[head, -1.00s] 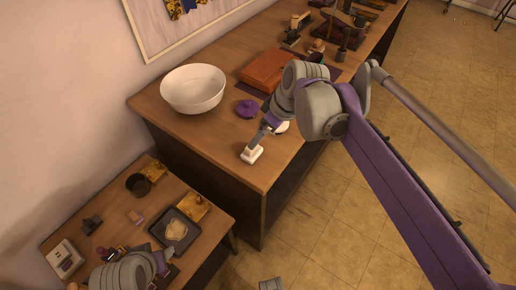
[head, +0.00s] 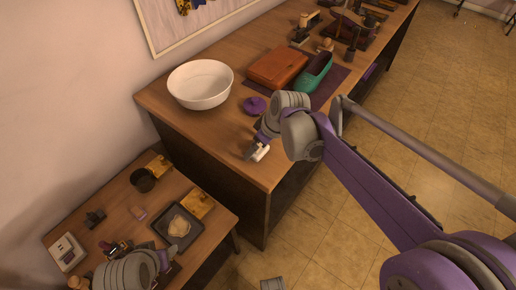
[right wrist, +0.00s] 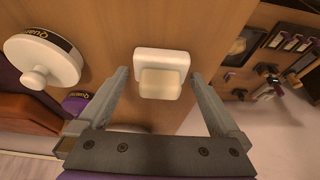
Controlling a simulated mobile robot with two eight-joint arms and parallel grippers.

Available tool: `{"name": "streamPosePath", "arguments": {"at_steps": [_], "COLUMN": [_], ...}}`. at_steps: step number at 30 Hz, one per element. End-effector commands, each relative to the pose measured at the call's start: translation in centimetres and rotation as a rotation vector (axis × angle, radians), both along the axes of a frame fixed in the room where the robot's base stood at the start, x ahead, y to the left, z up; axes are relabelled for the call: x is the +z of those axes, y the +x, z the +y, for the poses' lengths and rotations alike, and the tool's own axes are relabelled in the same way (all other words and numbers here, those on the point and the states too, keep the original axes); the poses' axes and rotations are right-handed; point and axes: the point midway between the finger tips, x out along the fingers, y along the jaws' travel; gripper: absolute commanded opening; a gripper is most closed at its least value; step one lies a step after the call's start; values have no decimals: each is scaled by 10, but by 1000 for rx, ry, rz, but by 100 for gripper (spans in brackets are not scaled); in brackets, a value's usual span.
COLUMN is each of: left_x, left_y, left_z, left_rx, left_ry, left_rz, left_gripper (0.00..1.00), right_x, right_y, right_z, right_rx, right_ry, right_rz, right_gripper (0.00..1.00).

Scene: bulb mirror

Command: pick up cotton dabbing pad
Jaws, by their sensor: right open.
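In the right wrist view the pad (right wrist: 160,64) lies between my fingers, with gaps at both sides. My right gripper (right wrist: 161,78) is open and reaches down around it; it also shows in the head view (head: 255,150), partly covering the pad. My left gripper (head: 166,263) is over the small lower table, and its jaws are too small to read.
A white round knobbed pad (right wrist: 42,62) lies beside the gripper in the wrist view. A purple knobbed piece (head: 255,106), white bowl (head: 201,84), orange-brown box (head: 277,67) and green item (head: 314,73) stand farther back. The table's front edge is close.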

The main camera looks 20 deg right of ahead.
Motion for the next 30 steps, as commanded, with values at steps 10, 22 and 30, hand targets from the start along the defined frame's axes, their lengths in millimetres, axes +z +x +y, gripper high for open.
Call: {"name": "streamPosePath", "arguments": {"at_steps": [10, 22, 30], "left_x": [0, 0, 7], "left_y": [0, 0, 1], "left_z": [0, 0, 0], "left_rx": [0, 0, 0], "left_ry": [0, 0, 0], "left_rz": [0, 0, -2], "left_gripper": [60, 60, 60], "right_x": [1, 2, 41], "right_y": [0, 0, 0], "right_z": [0, 0, 0], "right_rx": [0, 0, 0], "right_ry": [0, 0, 0], "right_rz": [0, 0, 0], "right_gripper": [59, 26, 26]}}
